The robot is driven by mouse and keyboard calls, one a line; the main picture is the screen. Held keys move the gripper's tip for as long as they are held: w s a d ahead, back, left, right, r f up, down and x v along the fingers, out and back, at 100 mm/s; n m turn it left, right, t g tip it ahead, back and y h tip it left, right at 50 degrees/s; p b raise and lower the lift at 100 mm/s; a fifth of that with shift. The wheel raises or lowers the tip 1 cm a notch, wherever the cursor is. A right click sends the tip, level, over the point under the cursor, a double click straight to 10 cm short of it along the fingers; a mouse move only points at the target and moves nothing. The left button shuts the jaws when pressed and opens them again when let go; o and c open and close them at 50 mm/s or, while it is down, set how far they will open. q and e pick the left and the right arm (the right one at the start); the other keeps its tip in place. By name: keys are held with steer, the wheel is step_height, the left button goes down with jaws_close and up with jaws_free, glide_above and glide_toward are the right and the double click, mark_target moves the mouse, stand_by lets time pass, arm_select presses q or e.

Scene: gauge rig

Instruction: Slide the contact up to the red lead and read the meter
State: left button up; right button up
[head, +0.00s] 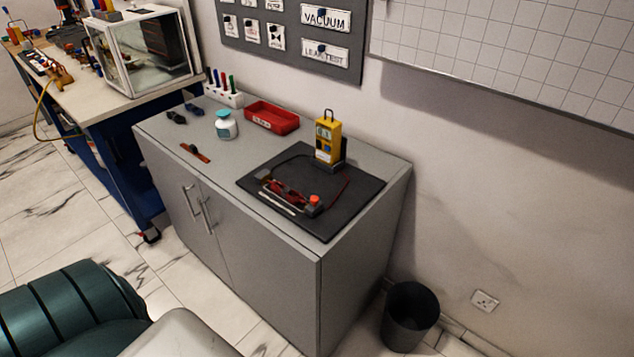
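A yellow handheld meter (327,140) stands upright at the back of a dark mat (338,222) on the grey cabinet. Its display is too small to read. In front of it on the mat lies a red gauge rig (285,190) with dark end parts and an orange-red knob (314,199) at its right end. A pale rod (277,204) lies along its front. A thin red lead (341,190) runs on the mat right of the rig, and a dark lead arcs behind it. I cannot make out the sliding contact at this size. Neither gripper is in view.
The cabinet top (225,166) also holds a red tray (271,117), a white jar with teal lid (226,125), a marker rack (224,96), dark small items and an orange-brown strip (195,153). A bin (409,318) stands right. A workbench (80,100) is left.

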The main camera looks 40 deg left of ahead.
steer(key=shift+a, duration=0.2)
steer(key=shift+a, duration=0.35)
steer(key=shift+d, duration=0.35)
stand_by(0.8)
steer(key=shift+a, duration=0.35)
